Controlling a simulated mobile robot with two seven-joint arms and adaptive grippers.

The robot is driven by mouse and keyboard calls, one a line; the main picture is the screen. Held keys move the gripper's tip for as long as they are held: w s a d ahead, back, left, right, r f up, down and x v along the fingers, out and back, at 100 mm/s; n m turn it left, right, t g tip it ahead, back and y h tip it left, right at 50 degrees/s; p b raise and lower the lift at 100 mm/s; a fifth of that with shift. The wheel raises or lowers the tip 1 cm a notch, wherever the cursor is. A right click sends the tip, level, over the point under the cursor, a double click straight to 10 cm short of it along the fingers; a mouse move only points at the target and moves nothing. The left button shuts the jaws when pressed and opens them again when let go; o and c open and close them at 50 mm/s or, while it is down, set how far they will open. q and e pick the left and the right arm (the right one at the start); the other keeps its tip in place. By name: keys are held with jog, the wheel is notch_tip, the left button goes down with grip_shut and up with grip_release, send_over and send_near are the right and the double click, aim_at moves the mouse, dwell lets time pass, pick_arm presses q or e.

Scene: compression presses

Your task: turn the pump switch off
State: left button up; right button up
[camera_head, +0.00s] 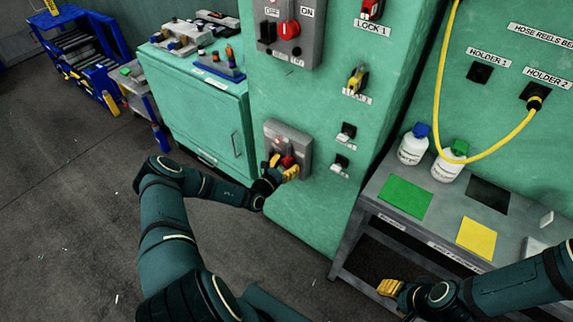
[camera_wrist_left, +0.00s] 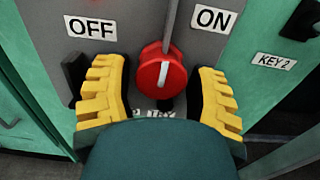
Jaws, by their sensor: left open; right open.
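A red rotary switch knob (camera_wrist_left: 161,75) with a white mark sits on a grey panel between an OFF label on the left and an ON label on the right. The mark looks roughly upright. My left gripper (camera_wrist_left: 163,90) is open, with its yellow fingers on either side of the knob and gaps showing. In the head view, my left gripper (camera_head: 283,167) is at the lower grey switch box (camera_head: 296,138) on the green cabinet. My right gripper (camera_head: 390,288) is open and empty beside the grey table.
An upper switch box (camera_head: 308,22) with another red knob (camera_head: 289,30) is above. The grey table (camera_head: 350,225) at the right holds two white bottles and coloured mats. A yellow hose (camera_head: 437,90) hangs above it. Open floor lies at the left.

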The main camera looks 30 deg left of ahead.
pick_arm(q)
grip_shut()
jog(key=shift+n, duration=0.3)
jog(key=n, duration=0.3)
jog(key=shift+d+r+n+p, duration=0.1)
jog(key=shift+n+p, duration=0.2)
jog(key=n, duration=0.4)
jog(key=shift+d, duration=0.1)
jog(key=n, duration=0.5)
jog(key=shift+r, duration=0.15)
jog(key=shift+d+r+n+b, duration=0.15)
jog(key=shift+n+b, duration=0.15)
jog(key=shift+n, duration=2)
